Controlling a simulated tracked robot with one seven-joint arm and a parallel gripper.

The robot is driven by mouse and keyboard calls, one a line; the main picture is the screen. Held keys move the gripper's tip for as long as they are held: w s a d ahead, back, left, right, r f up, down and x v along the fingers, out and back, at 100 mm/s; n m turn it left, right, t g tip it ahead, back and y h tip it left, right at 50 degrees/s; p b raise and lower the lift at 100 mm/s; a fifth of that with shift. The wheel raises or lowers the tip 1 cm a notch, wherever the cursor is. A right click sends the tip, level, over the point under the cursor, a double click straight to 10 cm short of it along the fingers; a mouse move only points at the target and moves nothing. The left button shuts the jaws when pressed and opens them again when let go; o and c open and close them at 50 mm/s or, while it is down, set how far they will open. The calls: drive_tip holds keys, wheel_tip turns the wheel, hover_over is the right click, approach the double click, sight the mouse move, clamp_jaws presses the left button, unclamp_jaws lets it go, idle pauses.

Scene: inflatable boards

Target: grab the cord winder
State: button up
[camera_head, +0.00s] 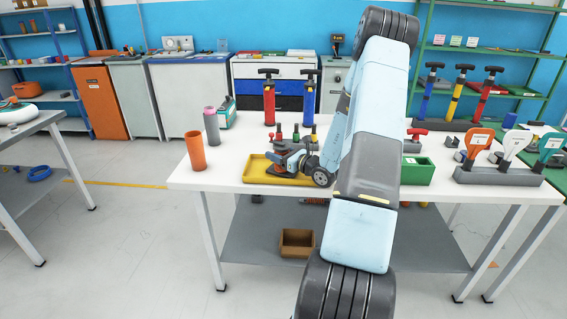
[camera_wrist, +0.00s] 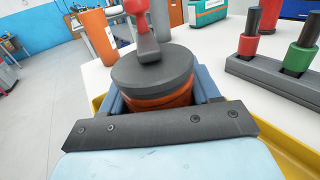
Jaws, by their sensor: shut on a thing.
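The cord winder (camera_wrist: 150,70) has a dark grey round top, an orange body and a crank arm with a red knob. In the wrist view it sits upright between the blue-grey fingers of my gripper (camera_wrist: 160,98), which is shut on its body from both sides. The lower part of the winder is hidden behind the gripper's dark plate. In the head view my gripper (camera_head: 303,160) and the winder (camera_head: 281,147) are over the yellow tray (camera_head: 252,174) on the white table. I cannot tell whether the winder touches the tray.
An orange cup (camera_head: 195,151) and a grey cylinder (camera_head: 212,128) stand to the left. Red and blue hand pumps (camera_head: 269,100) stand behind. A green box (camera_head: 418,172) and a rack of paddles (camera_head: 497,173) are to the right. The table's front left is clear.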

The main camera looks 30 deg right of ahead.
drive_tip(key=c, duration=0.7)
